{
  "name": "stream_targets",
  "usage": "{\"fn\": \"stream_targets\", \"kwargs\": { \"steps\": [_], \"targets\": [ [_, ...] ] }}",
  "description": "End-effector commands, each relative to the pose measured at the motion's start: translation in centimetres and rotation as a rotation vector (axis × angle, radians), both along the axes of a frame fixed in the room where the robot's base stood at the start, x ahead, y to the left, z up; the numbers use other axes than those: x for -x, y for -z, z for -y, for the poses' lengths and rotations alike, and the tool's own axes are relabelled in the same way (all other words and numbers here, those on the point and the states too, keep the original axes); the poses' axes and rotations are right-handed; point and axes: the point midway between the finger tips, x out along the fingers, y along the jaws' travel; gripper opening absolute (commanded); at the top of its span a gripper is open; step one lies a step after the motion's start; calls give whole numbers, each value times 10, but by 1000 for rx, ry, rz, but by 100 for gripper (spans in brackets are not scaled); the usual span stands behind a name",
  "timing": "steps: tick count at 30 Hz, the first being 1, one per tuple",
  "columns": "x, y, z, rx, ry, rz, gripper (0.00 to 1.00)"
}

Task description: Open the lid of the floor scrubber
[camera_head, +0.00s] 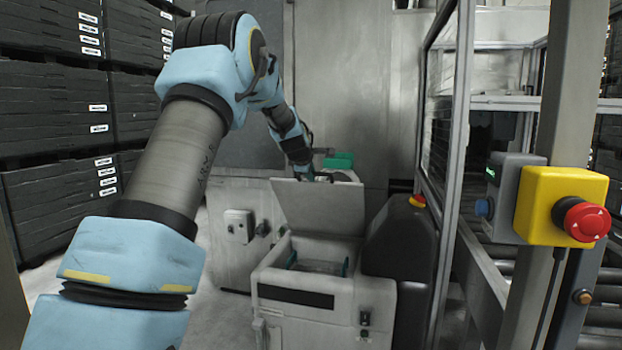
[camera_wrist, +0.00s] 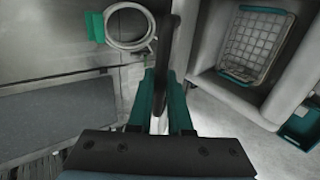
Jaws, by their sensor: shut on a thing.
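The floor scrubber (camera_head: 297,307) is a light grey machine in the middle of the head view. Its flat grey lid (camera_head: 322,208) stands raised and steeply tilted above the open tank. My gripper (camera_head: 308,174) is at the lid's top edge, partly hidden by my arm. A wire basket with teal trim (camera_wrist: 258,43) shows inside the open tank, to the right of the fingers.
A yellow box with a red stop button (camera_head: 562,205) stands on a post at the right. A metal-framed fence (camera_head: 458,150) runs beside the scrubber. Dark crates (camera_head: 55,110) are stacked at the left. A grey cabinet (camera_head: 240,235) stands behind the scrubber.

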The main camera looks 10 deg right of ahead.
Motion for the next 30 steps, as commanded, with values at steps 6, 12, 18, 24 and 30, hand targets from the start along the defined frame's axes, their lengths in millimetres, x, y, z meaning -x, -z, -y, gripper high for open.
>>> {"fn": "stream_targets", "kwargs": {
  "steps": [6,12,18,24,30],
  "targets": [
    [-1,-5,0,0,-1,1,0],
    [-1,-5,0,0,-1,1,0],
    [-1,-5,0,0,-1,1,25],
    [-1,-4,0,-1,-1,0,47],
    [-1,-4,0,-1,0,1,47]
  ]
}}
